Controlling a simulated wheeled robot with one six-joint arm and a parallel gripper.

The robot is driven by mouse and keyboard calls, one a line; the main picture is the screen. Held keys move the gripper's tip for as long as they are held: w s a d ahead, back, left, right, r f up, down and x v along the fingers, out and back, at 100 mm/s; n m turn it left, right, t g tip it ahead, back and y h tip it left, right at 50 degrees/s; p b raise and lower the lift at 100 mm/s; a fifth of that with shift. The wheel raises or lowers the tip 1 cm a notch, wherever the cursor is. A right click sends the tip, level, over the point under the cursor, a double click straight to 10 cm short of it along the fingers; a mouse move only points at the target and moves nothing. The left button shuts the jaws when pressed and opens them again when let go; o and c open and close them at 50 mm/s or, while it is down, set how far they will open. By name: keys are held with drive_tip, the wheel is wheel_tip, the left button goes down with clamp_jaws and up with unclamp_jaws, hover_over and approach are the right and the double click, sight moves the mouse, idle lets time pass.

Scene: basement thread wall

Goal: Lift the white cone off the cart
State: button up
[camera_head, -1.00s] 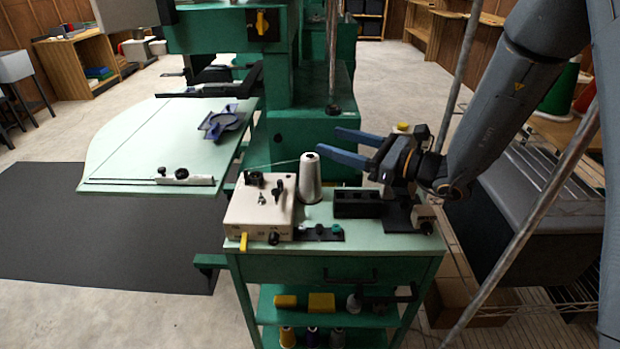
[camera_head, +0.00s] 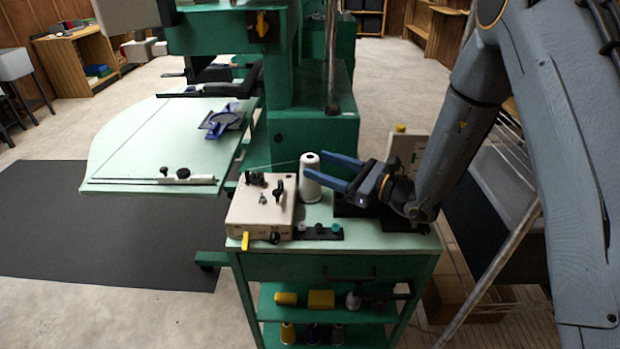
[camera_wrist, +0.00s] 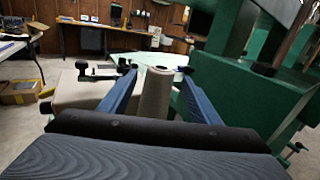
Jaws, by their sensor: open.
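The white cone (camera_head: 310,180) of thread stands upright on the green cart (camera_head: 395,243), just right of the cream box. My gripper (camera_head: 327,168) is open, with blue fingers pointing left at the cone's height. In the wrist view the cone (camera_wrist: 155,95) shows between the two spread fingers of my gripper (camera_wrist: 160,92), with gaps on both sides. The cone's base is hidden behind the gripper body in the wrist view. I cannot tell whether either finger touches the cone.
The cream box (camera_head: 262,205) with black knobs stands close left of the cone. A black block (camera_head: 353,207) sits under my gripper. A green machine (camera_head: 312,140) rises behind the cart. A pale green table (camera_head: 150,145) lies to the left.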

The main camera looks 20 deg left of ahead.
sight(310, 161)
drive_tip(key=p+x, duration=0.1)
drive_tip(key=x, duration=0.3)
drive_tip(key=shift+s, duration=0.15)
clamp_jaws()
drive_tip(key=shift+r, duration=0.1)
wheel_tip(310, 161, up, 10)
drive_tip(key=b, duration=0.2)
idle(0.6)
